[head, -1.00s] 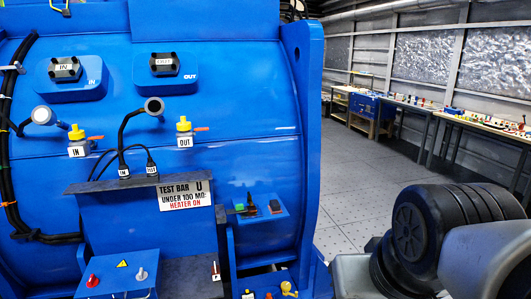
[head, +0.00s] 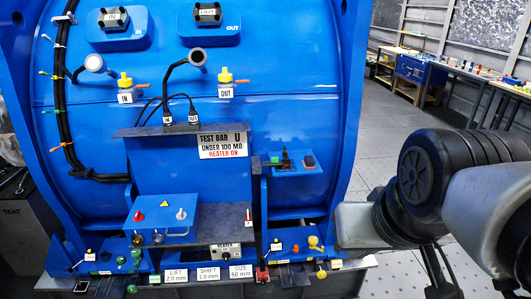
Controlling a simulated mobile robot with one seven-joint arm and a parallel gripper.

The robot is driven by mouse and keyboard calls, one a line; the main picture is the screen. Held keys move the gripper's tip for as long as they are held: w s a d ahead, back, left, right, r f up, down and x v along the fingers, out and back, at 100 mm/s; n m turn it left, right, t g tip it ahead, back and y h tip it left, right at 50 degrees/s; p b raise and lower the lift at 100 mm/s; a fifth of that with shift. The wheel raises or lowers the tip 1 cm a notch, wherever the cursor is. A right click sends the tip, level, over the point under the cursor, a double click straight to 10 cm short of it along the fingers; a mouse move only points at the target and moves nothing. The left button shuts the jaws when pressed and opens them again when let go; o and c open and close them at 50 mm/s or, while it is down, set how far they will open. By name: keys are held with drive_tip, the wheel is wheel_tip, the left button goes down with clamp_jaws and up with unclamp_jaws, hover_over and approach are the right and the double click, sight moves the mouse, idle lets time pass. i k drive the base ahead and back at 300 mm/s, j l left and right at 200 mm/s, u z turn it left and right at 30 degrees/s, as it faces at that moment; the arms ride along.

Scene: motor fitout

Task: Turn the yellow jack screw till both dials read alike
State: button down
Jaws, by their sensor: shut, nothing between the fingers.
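A yellow knob (head: 313,241) stands on the blue foot block at the lower right of the big blue machine, in the head view. A second yellow piece (head: 322,274) sits just below it at the block's front. I cannot tell which of them is the jack screw. My gripper is out of view; only upper links of my arm show at the right.
Green knobs (head: 121,260) sit on the left foot block. A red piece (head: 262,275) is at the front, beside the LIFT, SHIFT and SIZE labels (head: 208,274). The blue switch box (head: 165,216) juts out above. Floor (head: 375,150) is open to the right, before workbenches.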

sight(313, 240)
drive_tip(key=i+u, duration=0.25)
drive_tip(key=i+l, duration=0.25)
drive_tip(key=l, duration=0.15)
drive_tip(key=i+l, duration=0.2)
drive_tip(key=l, duration=0.15)
drive_tip(key=i+l+u, duration=0.1)
drive_tip(key=i+l, duration=0.15)
drive_tip(key=l, duration=0.15)
drive_tip(key=i+l, duration=0.2)
drive_tip(key=l, duration=0.2)
